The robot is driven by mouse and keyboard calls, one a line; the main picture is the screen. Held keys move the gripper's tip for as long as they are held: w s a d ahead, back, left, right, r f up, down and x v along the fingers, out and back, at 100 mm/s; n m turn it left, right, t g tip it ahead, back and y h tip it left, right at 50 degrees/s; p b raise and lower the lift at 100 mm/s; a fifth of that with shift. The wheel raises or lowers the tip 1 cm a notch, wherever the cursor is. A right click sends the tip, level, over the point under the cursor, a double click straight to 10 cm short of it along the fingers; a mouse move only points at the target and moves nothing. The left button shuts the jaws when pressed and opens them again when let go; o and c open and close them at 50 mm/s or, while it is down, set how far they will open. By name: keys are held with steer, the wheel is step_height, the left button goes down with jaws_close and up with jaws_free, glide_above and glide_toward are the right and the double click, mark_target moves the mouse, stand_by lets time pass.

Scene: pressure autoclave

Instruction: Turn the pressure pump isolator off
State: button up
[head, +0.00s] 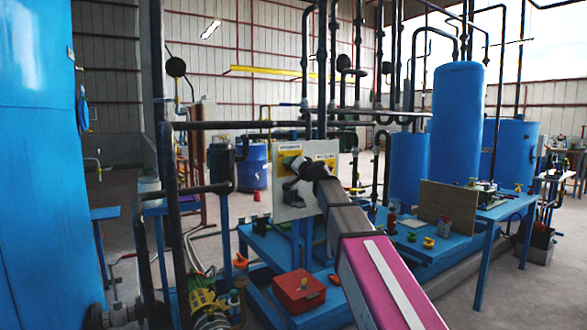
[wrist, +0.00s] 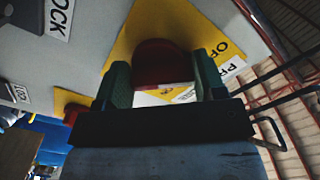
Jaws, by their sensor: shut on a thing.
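The isolator's red knob (wrist: 158,62) sits on a yellow plate (wrist: 215,42) in the wrist view. The plate shows parts of the letters "OF" and a white label starting "PR". My gripper (wrist: 166,78) has one finger on each side of the knob and is shut on it. In the head view my gripper (head: 292,172) is at the front of the pale switch panel (head: 290,208) and hides the knob. The panel's yellow labels (head: 291,149) show above it.
A second red knob (wrist: 71,116) on a yellow plate is close by on the same panel. A blue table (head: 270,241) stands below, with a red box (head: 299,291) in front. Dark vertical pipes (head: 171,220) rise left of the panel. A blue tank (head: 458,115) stands right.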

steer(key=shift+r, duration=0.1)
steer(key=o, duration=0.9)
steer(key=shift+s, duration=0.1)
steer(key=v, duration=1)
steer(key=shift+s+d, duration=0.25)
